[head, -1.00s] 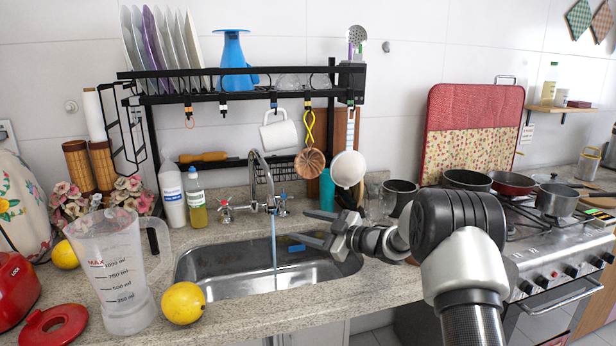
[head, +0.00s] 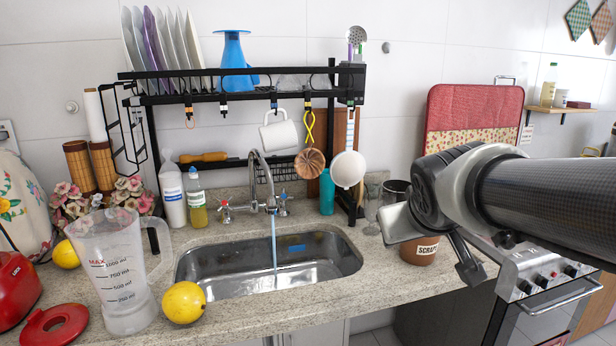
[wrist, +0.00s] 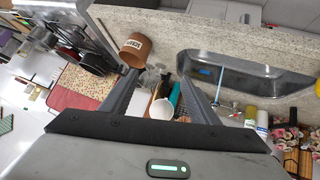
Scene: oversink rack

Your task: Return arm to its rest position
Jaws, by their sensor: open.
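My gripper (wrist: 158,75) is open in the wrist view, with two dark fingers spread apart and nothing held between them. Past the fingers lie the counter, the hanging white ladle cup (wrist: 162,109) and the brown pot marked SCRAPS (wrist: 136,46). In the head view my arm comes in from the right edge and bends at a dark wrist joint in front of the stove. The end of the arm is over the counter right of the sink, by the brown pot (head: 418,252). The fingers are not clearly seen there.
The steel sink (head: 235,275) has water running from the tap (head: 268,190). The black rack (head: 250,97) stands behind it with plates and hanging cups. A measuring jug (head: 115,270) and a lemon (head: 183,302) stand at left. The stove (head: 540,275) is at right.

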